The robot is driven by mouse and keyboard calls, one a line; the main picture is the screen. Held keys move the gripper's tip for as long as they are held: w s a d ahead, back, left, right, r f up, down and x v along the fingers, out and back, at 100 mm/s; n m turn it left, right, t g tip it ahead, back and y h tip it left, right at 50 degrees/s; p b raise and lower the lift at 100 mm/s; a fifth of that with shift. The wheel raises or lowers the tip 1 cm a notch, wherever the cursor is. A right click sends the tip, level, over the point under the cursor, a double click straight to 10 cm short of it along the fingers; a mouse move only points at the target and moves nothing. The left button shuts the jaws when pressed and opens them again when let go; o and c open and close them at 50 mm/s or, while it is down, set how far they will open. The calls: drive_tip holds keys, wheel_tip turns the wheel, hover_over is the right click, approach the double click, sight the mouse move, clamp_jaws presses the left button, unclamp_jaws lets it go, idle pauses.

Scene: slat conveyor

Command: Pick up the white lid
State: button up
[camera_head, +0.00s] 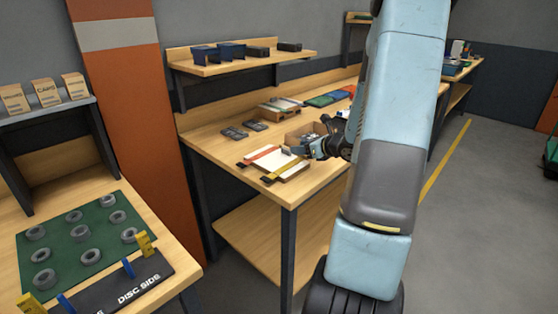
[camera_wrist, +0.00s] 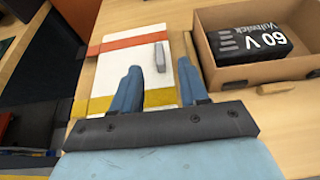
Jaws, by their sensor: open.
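The white lid (camera_wrist: 112,68) lies flat on the workbench, with an orange strap (camera_wrist: 130,43) and a yellow strap (camera_wrist: 100,105) across it. A grey upright handle (camera_wrist: 160,57) stands on its right part. In the head view the lid (camera_head: 273,161) is near the bench's front edge. My gripper (camera_wrist: 160,66) is open and empty above the lid, with its blue fingers either side of the handle's line in the picture. I cannot tell how high above it they are. In the head view my gripper (camera_head: 303,151) is at the lid's right side.
An open cardboard box (camera_wrist: 208,48) holding a black 60 V battery (camera_wrist: 250,38) stands close on the right. A wooden strip (camera_wrist: 288,87) lies in front of it. Dark parts (camera_head: 236,131) lie farther back on the bench. A shelf (camera_head: 240,64) hangs above.

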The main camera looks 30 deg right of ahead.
sight(287, 149)
drive_tip(key=shift+x, duration=3)
drive_tip(key=shift+s+f, duration=0.1)
drive_tip(key=shift+f, duration=0.05)
drive_tip(key=shift+c, duration=0.2)
clamp_jaws()
